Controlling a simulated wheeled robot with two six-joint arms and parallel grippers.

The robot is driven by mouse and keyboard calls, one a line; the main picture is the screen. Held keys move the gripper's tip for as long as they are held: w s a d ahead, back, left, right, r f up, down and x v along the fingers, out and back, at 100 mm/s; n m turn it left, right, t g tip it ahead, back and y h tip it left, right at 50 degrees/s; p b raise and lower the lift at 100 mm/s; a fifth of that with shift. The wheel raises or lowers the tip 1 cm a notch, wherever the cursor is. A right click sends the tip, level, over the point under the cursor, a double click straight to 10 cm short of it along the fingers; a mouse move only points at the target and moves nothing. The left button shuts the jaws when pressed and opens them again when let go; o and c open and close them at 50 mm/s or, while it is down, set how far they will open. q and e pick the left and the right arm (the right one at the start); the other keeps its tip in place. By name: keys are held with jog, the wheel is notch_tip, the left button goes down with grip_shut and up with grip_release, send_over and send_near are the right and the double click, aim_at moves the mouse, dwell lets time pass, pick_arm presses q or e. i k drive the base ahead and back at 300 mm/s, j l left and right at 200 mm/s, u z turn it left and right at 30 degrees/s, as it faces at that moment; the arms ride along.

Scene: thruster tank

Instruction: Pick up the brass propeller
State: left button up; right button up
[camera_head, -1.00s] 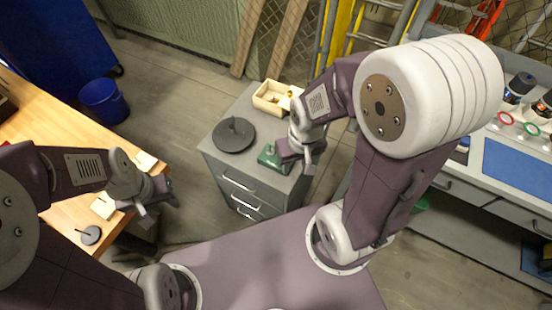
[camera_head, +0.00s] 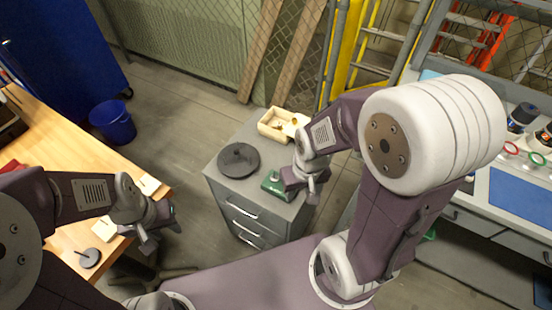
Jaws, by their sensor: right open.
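A small brass-coloured piece (camera_head: 294,122) shows at the light wooden box (camera_head: 270,128) on the grey drawer cabinet; it is too small to tell whether it is the propeller. My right gripper (camera_head: 312,192) points down at the cabinet's right edge, in front of the box and beside a green block (camera_head: 275,183). It is open, and I see nothing held in it. My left gripper (camera_head: 148,238) hangs at the right edge of the wooden workbench, far from the box; its jaw opening is unclear.
A dark disc with an upright post (camera_head: 238,160) stands on the cabinet, left of the green block. The workbench (camera_head: 75,150) is at left, a blue bucket (camera_head: 113,122) on the floor. A counter with a blue mat (camera_head: 520,205) is at right. Floor between bench and cabinet is clear.

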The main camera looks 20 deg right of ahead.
aim_at(279, 126)
jog(key=l+u, duration=0.8)
jog(key=k+l+u, duration=0.1)
jog(key=l+u, duration=0.3)
jog(key=k+l+u, duration=0.15)
jog(key=l+u, duration=0.25)
jog(key=k+l, duration=0.05)
jog(key=l, duration=0.05)
